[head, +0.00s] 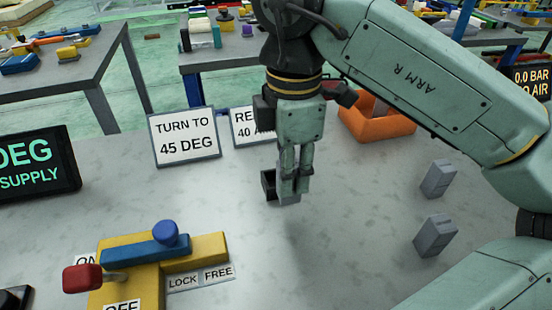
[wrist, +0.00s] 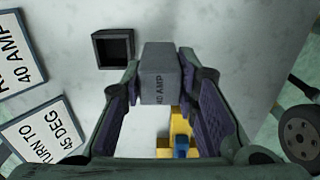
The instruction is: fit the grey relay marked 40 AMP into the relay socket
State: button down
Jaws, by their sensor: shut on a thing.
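My gripper (head: 291,187) points down over the table and is shut on a grey relay (wrist: 160,75). The relay's side reads 40 AMP in the wrist view. Its lower end (head: 289,199) shows below the fingertips in the head view. The relay socket (wrist: 113,34) is a dark, square, open box on the table. In the head view the socket (head: 268,186) is partly hidden behind the fingers, just left of them. In the wrist view the relay is beside the socket, to its right, and not in it. The relay's height above the table is hard to tell.
Two other grey relays (head: 438,178) (head: 435,236) stand on the table at right. An orange bin (head: 385,128) is behind my gripper. A TURN TO 45 DEG sign (head: 184,137) and a partly hidden sign (head: 248,127) stand behind left. A yellow lock fixture (head: 210,247) is front left.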

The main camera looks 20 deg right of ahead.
jog(key=shift+w+a+f+b, duration=0.1)
jog(key=shift+w+f, duration=0.6)
jog(key=shift+w, duration=0.35)
jog(key=shift+w+f+b, duration=0.15)
jog(key=shift+w+f, duration=0.5)
jog(key=shift+w, duration=0.45)
jog(key=shift+w+a+f+b, duration=0.1)
jog(key=shift+w+f, duration=0.6)
jog(key=shift+w, duration=0.35)
jog(key=shift+f+b, duration=0.25)
jog(key=shift+b, duration=0.05)
jog(key=c, duration=1.2)
grip_release()
jog(key=shift+r, duration=0.1)
jog(key=shift+c, duration=0.2)
notch_tip(320, 180, up, 12)
jog(key=p, duration=0.7)
jog(key=shift+r, duration=0.2)
